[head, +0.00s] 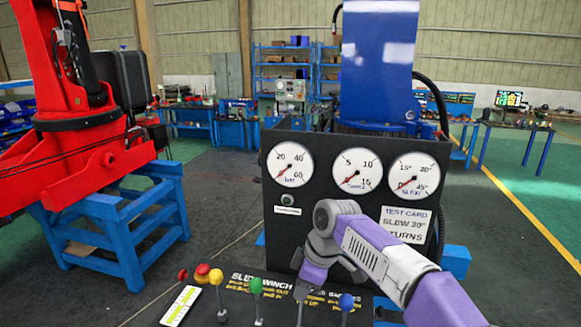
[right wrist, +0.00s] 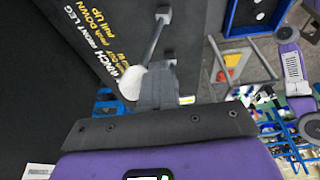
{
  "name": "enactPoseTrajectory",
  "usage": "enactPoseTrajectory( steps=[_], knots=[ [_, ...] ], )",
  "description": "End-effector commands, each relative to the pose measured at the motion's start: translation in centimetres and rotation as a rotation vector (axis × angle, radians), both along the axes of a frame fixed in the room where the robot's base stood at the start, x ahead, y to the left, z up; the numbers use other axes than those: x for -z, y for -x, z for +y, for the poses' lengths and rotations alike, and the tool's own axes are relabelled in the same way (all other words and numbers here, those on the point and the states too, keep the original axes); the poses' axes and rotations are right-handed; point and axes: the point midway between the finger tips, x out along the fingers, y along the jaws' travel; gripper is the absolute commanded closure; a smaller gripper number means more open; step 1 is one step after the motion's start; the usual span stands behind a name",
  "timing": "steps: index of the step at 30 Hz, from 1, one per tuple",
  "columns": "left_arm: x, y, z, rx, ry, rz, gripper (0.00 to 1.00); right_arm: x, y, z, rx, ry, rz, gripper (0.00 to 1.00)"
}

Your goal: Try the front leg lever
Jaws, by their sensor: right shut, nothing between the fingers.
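My right gripper (head: 306,286) is shut and empty, low over the lever panel (head: 243,300). In the right wrist view its closed fingers (right wrist: 157,88) are beside the white knob of a lever (right wrist: 132,83); I cannot tell whether they touch. That lever's grey shaft runs up to the panel, near lettering that reads FRONT LEG, push DOWN, pull UP. In the head view the white knob is hidden behind my gripper, and only a shaft (head: 300,314) shows below it. A green-knobbed lever (head: 257,287) stands to the left and a blue-knobbed lever (head: 346,302) to the right.
A yellow-knobbed lever (head: 216,278) and a red stop button (head: 202,271) are further left. Behind stands a black gauge box with a bar gauge (head: 290,164), a tonnes gauge (head: 357,170), a slew gauge (head: 413,175) and a test card (head: 405,225). A red crane (head: 75,130) stands left on a blue stand.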

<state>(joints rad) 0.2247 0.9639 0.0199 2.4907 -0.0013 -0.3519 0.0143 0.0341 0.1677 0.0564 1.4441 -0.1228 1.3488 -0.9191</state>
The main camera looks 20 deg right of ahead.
Motion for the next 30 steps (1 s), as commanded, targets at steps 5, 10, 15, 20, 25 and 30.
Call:
enactPoseTrajectory(
  steps=[5,10,15,20,25,30],
  knots=[
    [2.5,0.0,0.0,0.000,0.000,0.001,0.57,0.6,3.3,2.4,-0.004,0.001,-0.002,1.00],
    [2.8,0.0,0.0,0.000,0.000,0.001,0.57,0.3,4.7,3.6,-0.002,0.000,0.002,1.00],
    [1.8,0.0,0.0,0.000,0.000,0.000,0.57,-0.7,4.7,3.6,-0.001,0.000,0.003,1.00],
    [-0.1,0.0,0.0,0.000,0.000,0.000,0.57,-2.7,4.7,3.6,-0.001,-0.001,0.004,1.00],
    [-2.1,0.0,0.0,0.000,0.000,0.000,0.57,-4.8,4.8,3.6,-0.002,-0.001,0.004,1.00],
    [-4.0,0.0,0.0,0.000,0.000,0.000,0.57,-6.8,4.8,3.6,-0.002,0.000,0.005,1.00]
  ],
)
